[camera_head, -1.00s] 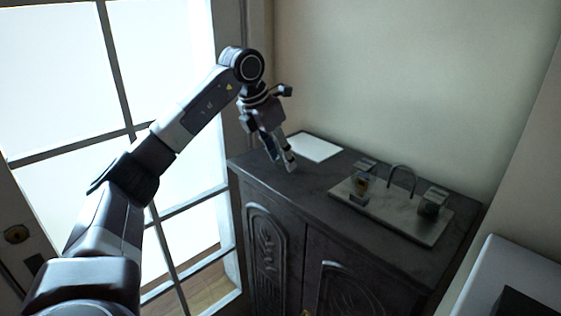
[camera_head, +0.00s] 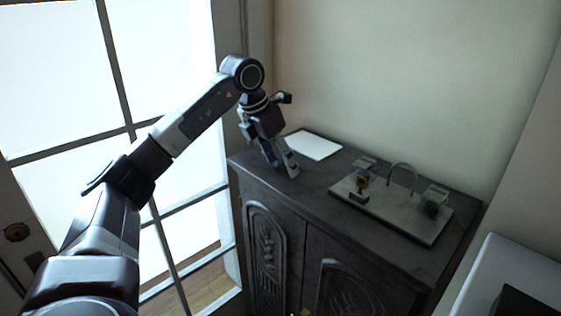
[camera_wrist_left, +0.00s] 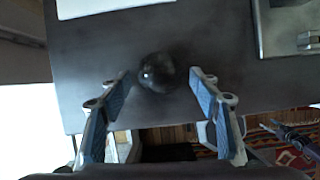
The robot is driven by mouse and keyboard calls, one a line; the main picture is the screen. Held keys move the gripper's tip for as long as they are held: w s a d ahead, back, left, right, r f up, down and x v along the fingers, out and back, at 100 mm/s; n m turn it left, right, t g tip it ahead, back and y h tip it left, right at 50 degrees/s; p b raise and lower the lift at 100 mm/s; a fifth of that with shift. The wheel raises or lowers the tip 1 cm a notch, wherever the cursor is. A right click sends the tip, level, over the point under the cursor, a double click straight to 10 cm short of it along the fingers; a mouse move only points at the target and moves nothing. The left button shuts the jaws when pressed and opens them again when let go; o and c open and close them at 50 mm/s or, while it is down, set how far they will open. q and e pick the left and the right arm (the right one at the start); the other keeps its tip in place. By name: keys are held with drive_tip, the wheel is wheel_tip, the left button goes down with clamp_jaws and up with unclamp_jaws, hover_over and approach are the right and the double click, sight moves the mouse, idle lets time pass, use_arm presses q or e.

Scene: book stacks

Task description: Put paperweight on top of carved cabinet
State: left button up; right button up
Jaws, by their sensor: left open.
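The dark, glossy round paperweight (camera_wrist_left: 157,72) rests on the carved cabinet's dark top (camera_wrist_left: 215,35) near its front edge, in the left wrist view. My left gripper (camera_wrist_left: 163,88) is open above the top, one finger on each side of the paperweight, with visible gaps on both sides. In the head view my left gripper (camera_head: 284,171) points down at the left end of the carved cabinet (camera_head: 330,195). I cannot make out the paperweight there. My right gripper is not in view.
A white sheet (camera_head: 314,145) lies on the cabinet behind my gripper. A flat tray (camera_head: 425,232) with small items and a curved handle stands to the right. The middle of the top is clear. A glazed door (camera_head: 60,90) is at left and a wall at the back.

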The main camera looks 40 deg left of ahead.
use_arm(q)
drive_tip(key=shift+r, duration=0.3)
drive_tip(key=shift+s+r, duration=0.1)
drive_tip(key=shift+r, duration=0.25)
drive_tip(key=b+v, duration=0.1)
drive_tip(key=v, duration=1)
drive_tip(key=shift+a+f, duration=0.1)
